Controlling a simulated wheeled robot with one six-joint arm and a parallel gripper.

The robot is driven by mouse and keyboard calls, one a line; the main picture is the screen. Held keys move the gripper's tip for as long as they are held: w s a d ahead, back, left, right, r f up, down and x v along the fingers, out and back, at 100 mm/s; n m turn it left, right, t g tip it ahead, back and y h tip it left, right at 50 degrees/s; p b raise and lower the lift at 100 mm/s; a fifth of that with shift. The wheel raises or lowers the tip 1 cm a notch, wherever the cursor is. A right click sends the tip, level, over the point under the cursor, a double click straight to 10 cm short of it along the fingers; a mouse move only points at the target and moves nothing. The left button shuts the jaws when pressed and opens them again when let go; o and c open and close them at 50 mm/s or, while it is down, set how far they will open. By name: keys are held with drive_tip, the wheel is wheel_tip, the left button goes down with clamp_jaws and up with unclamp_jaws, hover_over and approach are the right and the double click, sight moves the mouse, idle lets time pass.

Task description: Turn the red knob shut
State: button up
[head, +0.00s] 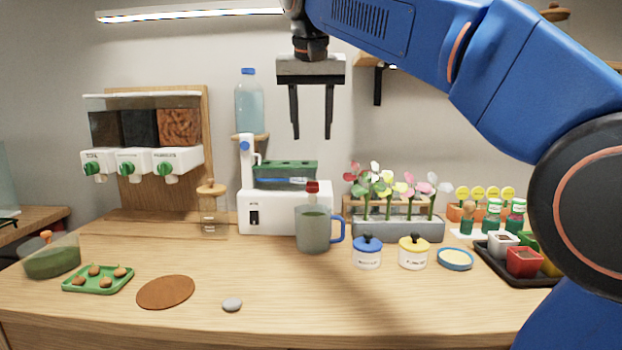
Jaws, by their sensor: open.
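A small red knob (312,187) shows on the front of a white dispenser unit (262,206) at the back middle of the table. A grey-green jug (313,232) with a blue handle stands right below the knob, in front of the unit. I cannot tell from this view which way the knob is turned. My gripper (312,136) hangs in the air above the knob, its two dark fingers pointing down, apart and empty. It touches nothing.
Flowers in a grey trough (398,229), a blue-lidded jar (367,252) and a yellow-lidded jar (413,252) stand right of the jug. A clear bottle (249,106) rises behind the unit's left side. The front middle of the table (330,290) is clear.

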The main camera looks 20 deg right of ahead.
sight(313, 187)
drive_tip(key=x, duration=1.4)
drive_tip(key=c, duration=1)
